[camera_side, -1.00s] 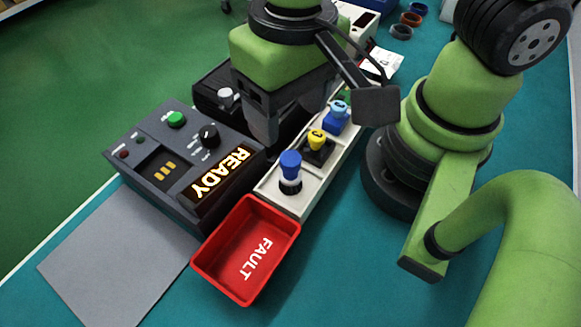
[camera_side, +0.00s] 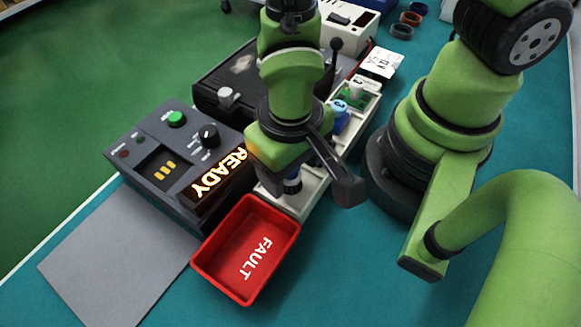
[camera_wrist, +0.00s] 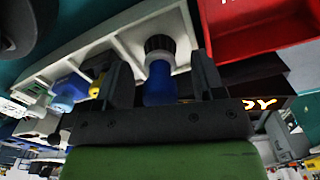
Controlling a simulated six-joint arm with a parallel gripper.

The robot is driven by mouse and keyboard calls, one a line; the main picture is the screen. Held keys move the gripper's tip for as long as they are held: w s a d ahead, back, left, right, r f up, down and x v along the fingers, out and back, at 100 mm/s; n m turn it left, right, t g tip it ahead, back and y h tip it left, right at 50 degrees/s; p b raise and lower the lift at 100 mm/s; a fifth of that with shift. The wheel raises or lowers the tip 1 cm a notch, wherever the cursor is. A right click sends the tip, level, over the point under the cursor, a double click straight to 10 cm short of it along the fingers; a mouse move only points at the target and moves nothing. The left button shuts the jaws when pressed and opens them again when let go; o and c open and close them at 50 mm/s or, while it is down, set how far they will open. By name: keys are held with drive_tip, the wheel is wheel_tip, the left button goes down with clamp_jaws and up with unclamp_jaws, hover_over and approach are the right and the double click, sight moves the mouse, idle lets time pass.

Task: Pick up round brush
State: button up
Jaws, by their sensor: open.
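The round brush (camera_wrist: 158,82) is a blue handle with a pale collar and a dark ribbed head, in the end compartment of a white tray (camera_side: 306,203). In the side view only a little of the brush (camera_side: 292,186) shows beneath my gripper; the rest is hidden. In the wrist view my gripper (camera_wrist: 163,68) is open, with one dark finger on each side of the blue handle. I cannot tell whether either finger touches it.
A yellow-handled tool (camera_wrist: 97,86) and a blue item (camera_side: 340,115) sit in the tray's other compartments, with a green item (camera_side: 352,97) at the far end. The red FAULT bin (camera_side: 213,254) stands beside the tray's near end. A dark READY console (camera_side: 160,135) is left.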

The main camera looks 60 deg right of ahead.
drive_tip(key=shift+f, duration=0.55)
drive_tip(key=c, duration=1)
drive_tip(key=shift+r, duration=0.1)
